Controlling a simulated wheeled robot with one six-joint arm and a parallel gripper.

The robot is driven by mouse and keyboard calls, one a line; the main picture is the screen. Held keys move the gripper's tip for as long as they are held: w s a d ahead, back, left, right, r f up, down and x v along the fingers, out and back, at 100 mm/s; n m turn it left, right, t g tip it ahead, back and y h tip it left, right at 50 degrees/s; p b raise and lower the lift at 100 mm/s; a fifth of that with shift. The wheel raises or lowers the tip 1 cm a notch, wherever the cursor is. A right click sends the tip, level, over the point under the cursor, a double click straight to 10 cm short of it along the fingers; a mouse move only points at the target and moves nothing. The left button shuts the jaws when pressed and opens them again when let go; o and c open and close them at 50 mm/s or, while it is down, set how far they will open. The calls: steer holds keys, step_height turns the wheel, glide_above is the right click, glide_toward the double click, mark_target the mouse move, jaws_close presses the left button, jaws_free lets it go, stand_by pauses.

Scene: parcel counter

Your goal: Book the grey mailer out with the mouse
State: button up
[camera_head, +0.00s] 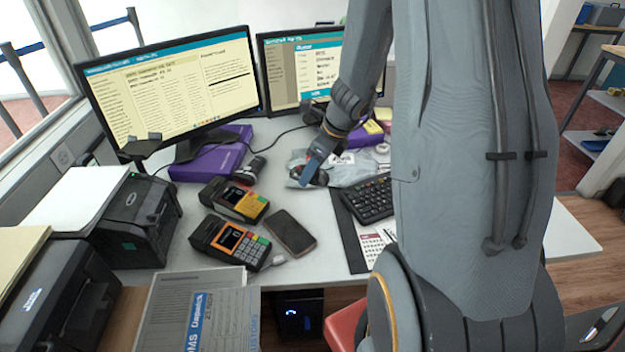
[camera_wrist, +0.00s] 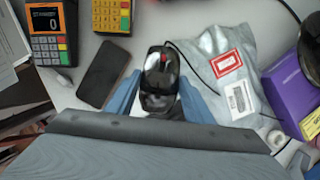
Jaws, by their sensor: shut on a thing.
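My gripper (camera_head: 318,168) is low over the counter, left of the keyboard. In the wrist view my gripper (camera_wrist: 157,95) has its two blue fingers on either side of the black mouse (camera_wrist: 155,74) and is shut on it. The mouse has a red mark near its wheel. The grey mailer (camera_wrist: 213,48) lies just right of the mouse, with a red-framed label and a white barcode label. In the head view the mailer (camera_head: 352,172) is partly hidden behind my arm. Two monitors (camera_head: 172,84) (camera_head: 312,72) show lists; their text is too small to read surely.
Two card terminals (camera_head: 234,200) (camera_head: 230,242) and a black phone (camera_head: 289,233) lie left of the gripper. The keyboard (camera_head: 368,199) is close on the right. Purple boxes (camera_head: 212,155) stand behind. Printers (camera_head: 132,222) line the left side. The mouse cable crosses the mailer.

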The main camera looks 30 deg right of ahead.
step_height(320, 180, down, 6)
steer(key=shift+r+b, duration=0.2)
steer(key=shift+b, duration=1)
steer(key=shift+d+f, duration=0.1)
steer(key=shift+f, duration=0.25)
steer(key=shift+w+f+b, duration=0.1)
steer(key=shift+f+b, duration=1)
steer(key=shift+b, duration=0.35)
steer(key=shift+f, duration=0.2)
steer(key=shift+a, duration=0.2)
steer(key=shift+s+a+b, duration=0.55)
steer(key=shift+a+b, duration=0.05)
steer(key=shift+a, duration=0.25)
steer(key=o, duration=1.2)
steer(key=shift+o, duration=0.2)
steer(key=shift+r, duration=0.1)
